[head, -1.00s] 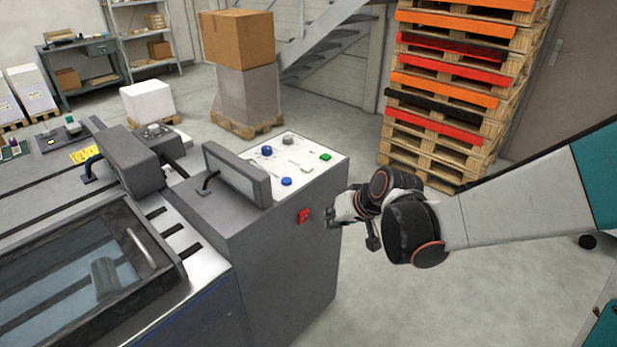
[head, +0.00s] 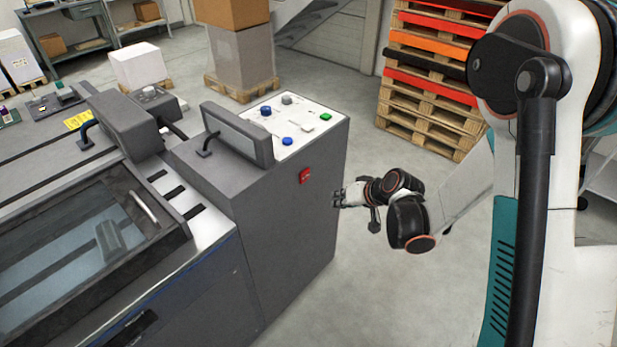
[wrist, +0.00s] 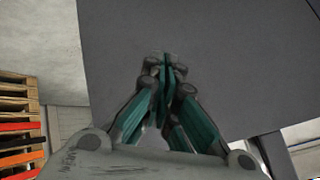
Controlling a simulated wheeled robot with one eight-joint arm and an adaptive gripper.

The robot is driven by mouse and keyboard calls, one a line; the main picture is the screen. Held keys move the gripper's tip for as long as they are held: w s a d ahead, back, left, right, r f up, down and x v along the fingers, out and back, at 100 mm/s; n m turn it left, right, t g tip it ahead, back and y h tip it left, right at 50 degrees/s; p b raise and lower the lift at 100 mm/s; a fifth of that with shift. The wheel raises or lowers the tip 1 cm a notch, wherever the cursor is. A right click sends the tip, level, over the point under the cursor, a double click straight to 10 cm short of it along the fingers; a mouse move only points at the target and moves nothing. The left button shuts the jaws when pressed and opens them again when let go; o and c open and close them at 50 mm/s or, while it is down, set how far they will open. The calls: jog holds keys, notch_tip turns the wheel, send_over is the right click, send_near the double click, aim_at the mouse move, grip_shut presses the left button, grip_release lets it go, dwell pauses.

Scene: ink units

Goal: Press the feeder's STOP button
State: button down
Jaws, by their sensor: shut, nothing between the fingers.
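A small red switch or button (head: 304,175) is on the side face of the grey feeder cabinet (head: 285,235), near its upper edge. Its lettering is too small to read. The cabinet's white top panel (head: 285,127) carries blue, grey, white and green buttons. My gripper (head: 337,199) is shut and empty, right of the red button and a little lower in the head view, apart from it. In the wrist view my gripper (wrist: 165,66) points at a plain dark grey face (wrist: 215,50); no button shows there.
A tilted grey screen or cover (head: 237,136) stands beside the panel. Stacked pallets (head: 430,95) stand behind my arm. A carton (head: 232,12) on a wrapped stack stands behind the cabinet. Floor is clear right of the cabinet.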

aim_at(304, 176)
jog(key=shift+a, duration=0.1)
jog(key=w+a, duration=0.5)
jog(key=a, duration=0.1)
jog(key=shift+w+a, duration=0.2)
jog(key=shift+a, duration=0.2)
jog(key=shift+w+a, duration=0.1)
dwell(1.5)
jog(key=shift+w+a, duration=0.2)
jog(key=shift+a, duration=0.05)
jog(key=shift+w+a, duration=0.25)
jog(key=shift+a, duration=0.05)
dwell(0.8)
dwell(0.4)
jog(key=shift+s+d, duration=0.55)
jog(key=shift+d, duration=0.1)
jog(key=shift+d, duration=0.1)
